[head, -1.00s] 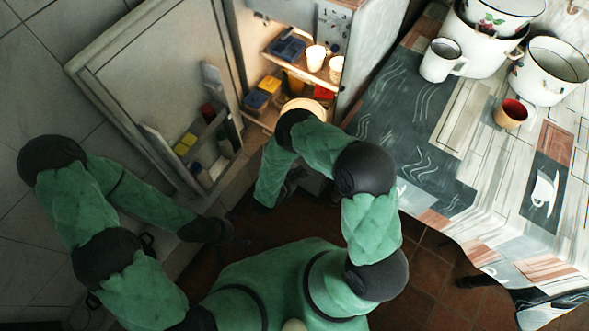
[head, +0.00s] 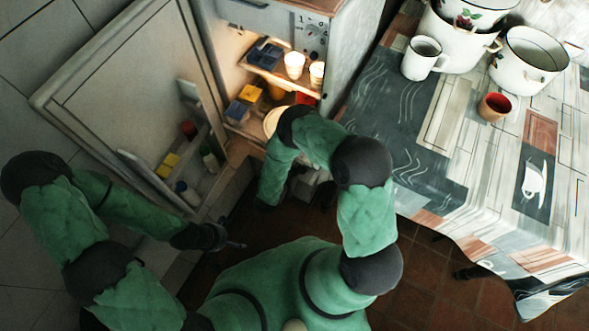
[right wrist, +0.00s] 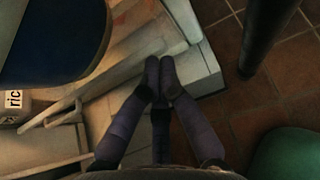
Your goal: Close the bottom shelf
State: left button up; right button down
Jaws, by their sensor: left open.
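The fridge (head: 342,75) stands open with a lit interior. A pale bottom shelf (right wrist: 197,72) with a box-like front corner sticks out low down in the right wrist view. In the head view my right arm mostly hides it. My right gripper (right wrist: 160,70) has its fingertips together over the pale shelf, with nothing seen between them. I cannot tell whether they touch it. In the head view the right gripper is largely hidden below the arm. My left gripper (head: 236,245) is open and empty near the lower edge of the open fridge door (head: 120,95).
The door racks hold several items. Upper fridge shelves hold a blue tray (head: 265,55), white cups (head: 294,65) and boxes. A table (head: 450,190) with enamel pots (head: 528,60), a white mug (head: 422,60) and a red-brown cup (head: 494,107) stands right. Tiled floor (head: 420,275) shows below.

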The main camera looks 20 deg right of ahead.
jog(key=w+d, duration=0.1)
jog(key=d, duration=0.1)
jog(key=w+d, duration=0.4)
jog(key=shift+w+d, duration=0.1)
jog(key=shift+d, duration=0.25)
